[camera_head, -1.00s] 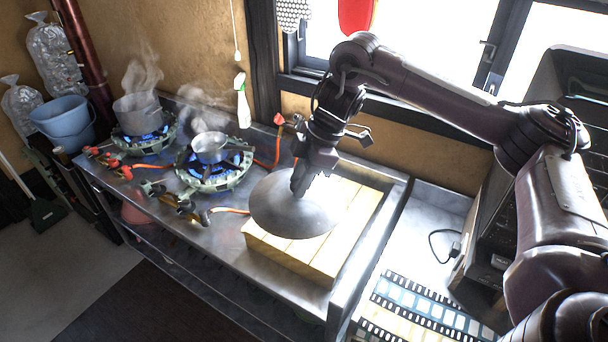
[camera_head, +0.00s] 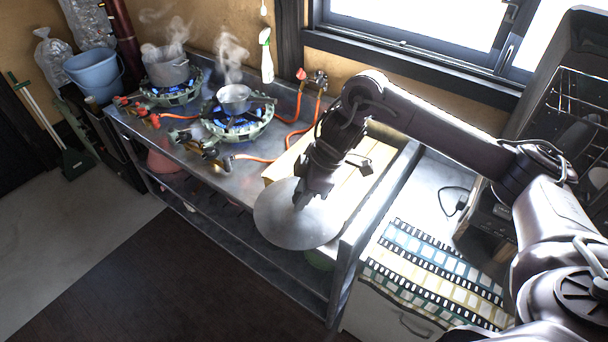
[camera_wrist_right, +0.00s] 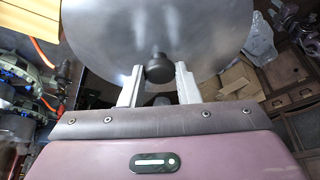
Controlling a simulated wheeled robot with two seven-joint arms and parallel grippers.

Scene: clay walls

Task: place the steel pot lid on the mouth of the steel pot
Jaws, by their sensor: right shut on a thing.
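In the right wrist view, the fingers (camera_wrist_right: 159,84) stand on either side of the dark knob (camera_wrist_right: 158,68), with the lid's disc (camera_wrist_right: 150,25) beyond. Two steel-coloured pots steam on lit burners: a smaller one (camera_head: 234,104) nearer the lid and a bigger one (camera_head: 169,74) farther left. I cannot tell which is the task's pot. The lid is apart from both. My left gripper is not in view.
A pale wooden board (camera_head: 352,190) lies on the counter behind the lid. Orange hoses (camera_head: 262,159) run beside the burners. A spray bottle (camera_head: 266,58) stands by the wall. A film-strip cloth (camera_head: 435,275) lies at right. The floor in front is clear.

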